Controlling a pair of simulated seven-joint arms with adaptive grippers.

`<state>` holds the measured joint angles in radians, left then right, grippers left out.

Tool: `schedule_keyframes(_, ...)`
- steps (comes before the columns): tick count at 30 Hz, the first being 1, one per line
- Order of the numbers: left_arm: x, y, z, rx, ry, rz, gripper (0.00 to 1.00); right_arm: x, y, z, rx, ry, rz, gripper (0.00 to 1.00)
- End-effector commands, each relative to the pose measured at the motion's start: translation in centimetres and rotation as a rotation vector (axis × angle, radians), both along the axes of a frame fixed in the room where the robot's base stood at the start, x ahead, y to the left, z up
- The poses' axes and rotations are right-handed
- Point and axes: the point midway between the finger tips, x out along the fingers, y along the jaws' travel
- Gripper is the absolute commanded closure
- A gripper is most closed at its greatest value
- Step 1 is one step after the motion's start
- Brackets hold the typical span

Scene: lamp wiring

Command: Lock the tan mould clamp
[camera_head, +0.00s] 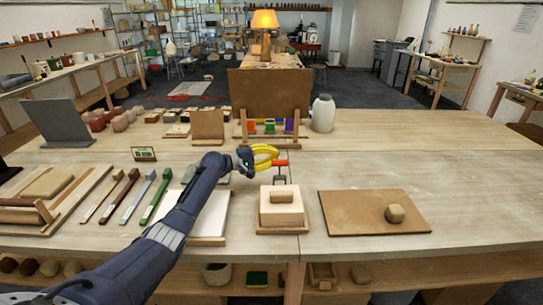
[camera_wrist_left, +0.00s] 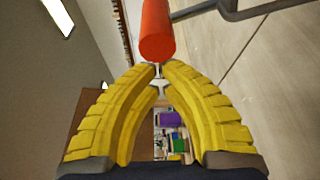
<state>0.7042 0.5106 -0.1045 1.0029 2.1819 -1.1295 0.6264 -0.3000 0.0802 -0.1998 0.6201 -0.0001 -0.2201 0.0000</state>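The tan mould (camera_head: 281,208) sits on a small wooden base near the front middle of the table. Its clamp has a dark metal frame and a red handle (camera_head: 281,162) above the mould. The handle also fills the top middle of the left wrist view (camera_wrist_left: 157,30), its round end towards me. My left gripper (camera_head: 277,157) has yellow fingers and is beside the handle's left end. In the wrist view its fingertips (camera_wrist_left: 162,67) nearly meet just below the handle's end. I see no handle between them. My right gripper is not in view.
A brown board (camera_head: 350,219) with a tan lump (camera_head: 395,214) lies to the right. Several coloured-handled tools lie to the left. A tall brown panel (camera_head: 268,92) and a white jar (camera_head: 323,113) stand behind.

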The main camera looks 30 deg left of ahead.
Motion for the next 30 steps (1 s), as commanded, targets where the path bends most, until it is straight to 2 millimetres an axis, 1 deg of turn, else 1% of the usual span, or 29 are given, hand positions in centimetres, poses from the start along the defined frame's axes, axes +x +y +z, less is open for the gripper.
schedule_keyframes(6, -1.3, -0.7, 0.1, 0.001, 0.0, -0.002, 1.0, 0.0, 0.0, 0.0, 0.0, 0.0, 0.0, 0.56)
schedule_keyframes(12, -2.1, -1.1, 0.3, 0.0, 0.0, -0.001, 1.0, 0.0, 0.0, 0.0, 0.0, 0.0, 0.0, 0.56)
schedule_keyframes(30, -2.6, -1.5, 0.4, 0.006, -0.014, -0.002, 1.0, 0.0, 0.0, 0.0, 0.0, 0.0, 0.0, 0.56)
